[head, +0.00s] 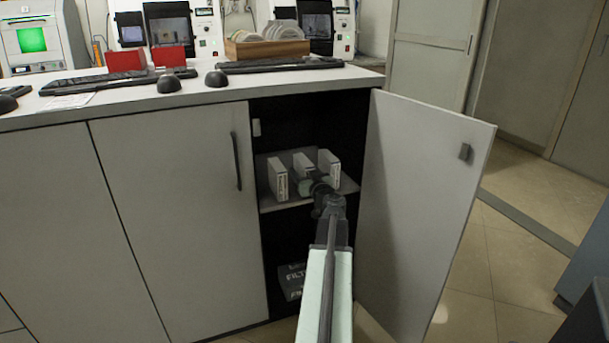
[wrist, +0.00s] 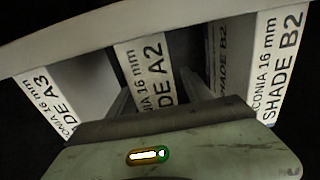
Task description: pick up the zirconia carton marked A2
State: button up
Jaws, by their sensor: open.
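The carton marked A2 (wrist: 150,72) is a white box with black lettering, upright in the middle of the wrist view. In the head view the middle carton (head: 302,162) stands on the cabinet shelf (head: 270,207), partly hidden by my gripper (head: 312,187). In the wrist view my gripper (wrist: 158,92) is open, one grey finger toward each side of the A2 carton. Its lower part is hidden by the gripper body. I cannot tell whether the fingers touch it.
A carton marked A3 (wrist: 42,105) stands left and one marked B2 (wrist: 279,62) right, both close. The cabinet door (head: 420,190) is swung open to the right of my arm. A dark box (head: 291,281) lies in the lower compartment.

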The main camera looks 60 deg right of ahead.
grip_shut()
jog(key=shift+r, duration=0.1)
